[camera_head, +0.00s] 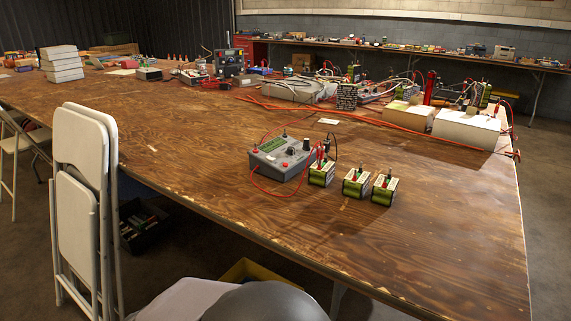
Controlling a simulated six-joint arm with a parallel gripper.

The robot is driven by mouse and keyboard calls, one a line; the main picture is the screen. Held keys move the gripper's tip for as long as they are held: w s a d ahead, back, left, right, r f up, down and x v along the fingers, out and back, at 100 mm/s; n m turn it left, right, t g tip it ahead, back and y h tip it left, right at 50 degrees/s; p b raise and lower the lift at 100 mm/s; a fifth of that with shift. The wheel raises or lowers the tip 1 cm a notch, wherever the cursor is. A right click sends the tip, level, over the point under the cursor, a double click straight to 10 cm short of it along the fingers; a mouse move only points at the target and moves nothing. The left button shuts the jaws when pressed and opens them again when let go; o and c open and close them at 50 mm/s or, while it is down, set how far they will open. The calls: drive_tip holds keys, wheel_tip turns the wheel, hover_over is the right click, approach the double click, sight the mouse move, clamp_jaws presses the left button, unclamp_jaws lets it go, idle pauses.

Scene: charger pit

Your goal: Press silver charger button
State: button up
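A silver-grey charger box (282,160) sits on the wooden table (430,235), near its front edge. It has a small display, knobs and buttons on its top face, too small to tell apart. Red and black leads run from the charger to a green battery pack (321,174) beside it on the right. Two more green battery packs stand in a row further right, a middle one (356,185) and a right one (384,191). My gripper is not in view.
White folded chairs (88,200) stand at the table's left front edge. Two light boxes, one of them large (466,129), and several cables and devices lie at the back right. White stacked boxes (61,63) stand at the far left. The table right of the packs is clear.

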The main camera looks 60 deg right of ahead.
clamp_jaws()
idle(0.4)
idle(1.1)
